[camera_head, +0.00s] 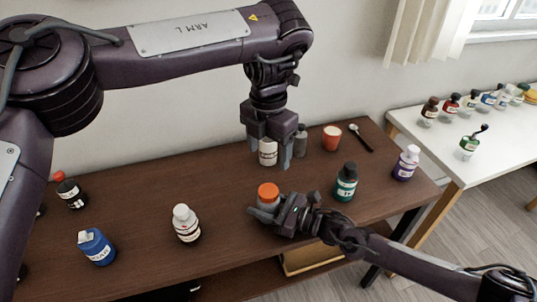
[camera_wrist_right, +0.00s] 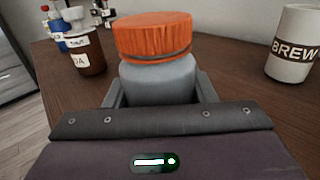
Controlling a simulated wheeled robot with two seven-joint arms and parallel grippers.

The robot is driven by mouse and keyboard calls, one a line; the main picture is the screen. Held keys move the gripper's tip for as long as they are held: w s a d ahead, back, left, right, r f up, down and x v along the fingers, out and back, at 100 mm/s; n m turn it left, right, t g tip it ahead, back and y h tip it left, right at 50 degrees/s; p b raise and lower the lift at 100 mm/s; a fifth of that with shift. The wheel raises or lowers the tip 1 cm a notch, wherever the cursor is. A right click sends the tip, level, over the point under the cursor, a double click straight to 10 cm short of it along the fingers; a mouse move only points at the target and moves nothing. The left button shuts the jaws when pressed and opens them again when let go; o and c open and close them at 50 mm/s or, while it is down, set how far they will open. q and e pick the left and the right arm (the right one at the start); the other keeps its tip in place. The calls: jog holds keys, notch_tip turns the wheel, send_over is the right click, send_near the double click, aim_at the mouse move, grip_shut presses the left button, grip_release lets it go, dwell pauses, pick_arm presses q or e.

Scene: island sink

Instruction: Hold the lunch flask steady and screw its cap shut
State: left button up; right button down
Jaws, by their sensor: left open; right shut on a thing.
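The lunch flask stands upright on the brown table, with a grey body (camera_wrist_right: 160,78) and a ribbed orange cap (camera_head: 268,192). The cap (camera_wrist_right: 154,36) sits on top of the body, with a dark line under its rim; I cannot tell how tight it is. My right gripper (camera_head: 270,213) is shut on the grey body, its fingers (camera_wrist_right: 160,92) on both sides below the cap. My left gripper (camera_head: 269,163) points down, open and empty, above and behind the flask. Its fingers are apart from the cap.
A white BREW mug (camera_wrist_right: 294,45) stands behind the flask, partly hidden by my left gripper in the head view. A green bottle (camera_head: 346,183) is to the right, a white-capped bottle (camera_head: 186,224) to the left. A red cup (camera_head: 332,138) is farther back.

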aim_at(278, 209)
jog(key=c, duration=0.5)
grip_release()
jog(key=b+v, duration=0.1)
jog(key=v, duration=0.5)
jog(key=shift+s+d+f, duration=0.1)
jog(key=shift+d, duration=0.2)
jog(key=shift+s+d, duration=0.25)
jog(key=shift+d, duration=0.25)
